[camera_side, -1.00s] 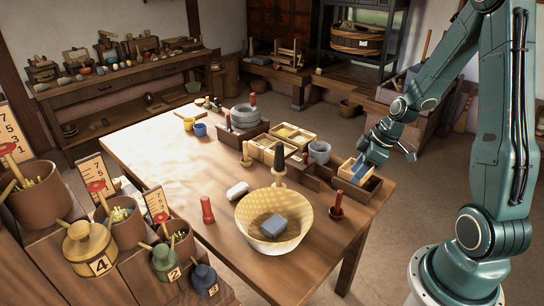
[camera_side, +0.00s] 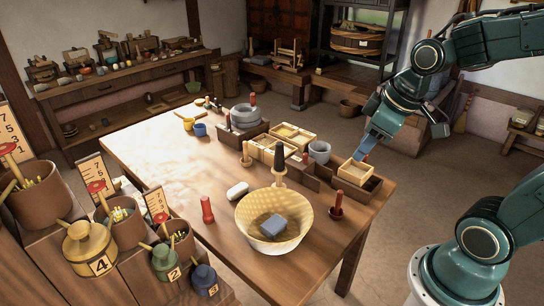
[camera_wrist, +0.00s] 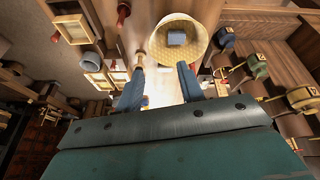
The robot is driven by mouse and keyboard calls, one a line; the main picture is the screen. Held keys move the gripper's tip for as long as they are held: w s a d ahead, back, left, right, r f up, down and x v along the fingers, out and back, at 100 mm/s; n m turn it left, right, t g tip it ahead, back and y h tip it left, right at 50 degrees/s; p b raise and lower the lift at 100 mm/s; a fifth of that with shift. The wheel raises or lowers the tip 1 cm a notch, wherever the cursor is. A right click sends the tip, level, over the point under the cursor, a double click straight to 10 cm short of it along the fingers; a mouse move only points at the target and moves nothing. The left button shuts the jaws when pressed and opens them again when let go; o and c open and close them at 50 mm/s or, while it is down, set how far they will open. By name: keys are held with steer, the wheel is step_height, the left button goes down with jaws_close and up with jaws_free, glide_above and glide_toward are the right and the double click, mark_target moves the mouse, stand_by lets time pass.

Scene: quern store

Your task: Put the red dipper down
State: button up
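No red dipper can be made out with certainty. A red bottle-shaped piece (camera_side: 207,210) stands on the table left of the woven basket (camera_side: 243,208). A red-handled piece (camera_side: 336,205) stands right of the basket; a red piece also shows beside the basket in the wrist view (camera_wrist: 123,12). My gripper (camera_side: 364,154) is above the pale wooden box (camera_side: 355,172) at the table's right end, pointing down and left. In the wrist view its two blue fingers (camera_wrist: 158,82) stand apart with nothing seen between them. A small red spot shows near the fingertips in the side view; I cannot tell what it is.
The basket holds a grey-blue block (camera_side: 273,224). A dark pestle (camera_side: 279,162), a grey cup (camera_side: 319,152) and light divided boxes (camera_side: 293,133) crowd the table's right half. Numbered pots (camera_side: 89,247) stand at front left. The table's left part (camera_side: 150,150) is mostly clear.

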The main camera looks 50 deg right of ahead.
steer(key=s+a+r+m+t, duration=0.1)
steer(key=s+a+r+m, duration=0.1)
steer(key=s, duration=0.5)
steer(key=shift+a+r, duration=0.85)
steer(key=shift+r, duration=0.3)
